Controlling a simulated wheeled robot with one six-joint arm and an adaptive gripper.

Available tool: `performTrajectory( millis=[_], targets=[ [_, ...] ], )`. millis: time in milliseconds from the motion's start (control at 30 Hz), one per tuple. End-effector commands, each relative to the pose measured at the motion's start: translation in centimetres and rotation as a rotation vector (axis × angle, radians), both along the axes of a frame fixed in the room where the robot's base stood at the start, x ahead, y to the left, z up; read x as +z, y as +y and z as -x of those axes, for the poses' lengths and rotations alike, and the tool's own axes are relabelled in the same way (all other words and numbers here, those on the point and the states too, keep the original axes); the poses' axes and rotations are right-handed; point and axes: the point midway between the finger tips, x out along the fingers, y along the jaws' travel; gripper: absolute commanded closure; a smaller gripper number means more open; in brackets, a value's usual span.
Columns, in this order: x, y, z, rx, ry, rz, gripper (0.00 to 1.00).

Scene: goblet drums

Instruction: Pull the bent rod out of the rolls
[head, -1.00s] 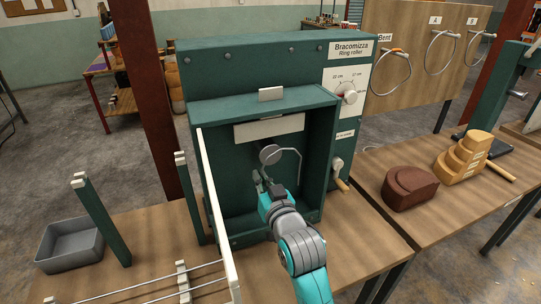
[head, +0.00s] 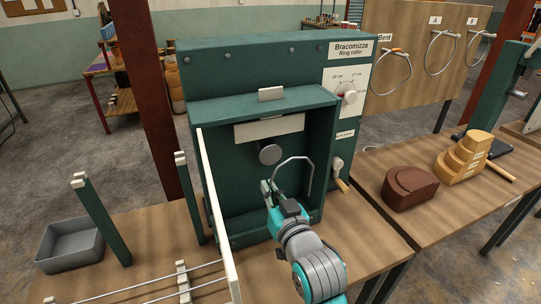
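The bent rod (head: 293,158) is a thin grey arch in front of the open recess of the green ring roller (head: 255,75). Its left end runs down to the fingertips of my gripper (head: 270,187), which appears shut on it. Its right end hangs free. The grey round roll (head: 270,154) shows on the recess's back wall, with a visible gap between it and the rod. Any other rolls are hidden. My gripper is low in the front of the recess, below the roll.
A crank handle (head: 341,184) and a dial (head: 347,97) stick out on the machine's right. A white-edged door (head: 215,205) stands open at left. Rods lie on a rack (head: 183,277) at front left. A board (head: 420,50) with hung rings, one hook labelled Bent, stands at back right.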

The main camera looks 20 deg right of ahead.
Motion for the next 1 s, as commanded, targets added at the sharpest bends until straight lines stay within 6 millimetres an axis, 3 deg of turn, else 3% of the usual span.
performTrajectory(
  millis=[533, 1000],
  targets=[
    [4.3, 0.0, 3.5, 0.000, -0.003, 0.000, 1.00],
    [4.6, 0.0, 3.9, 0.000, 0.000, 0.000, 1.00]
  ],
)
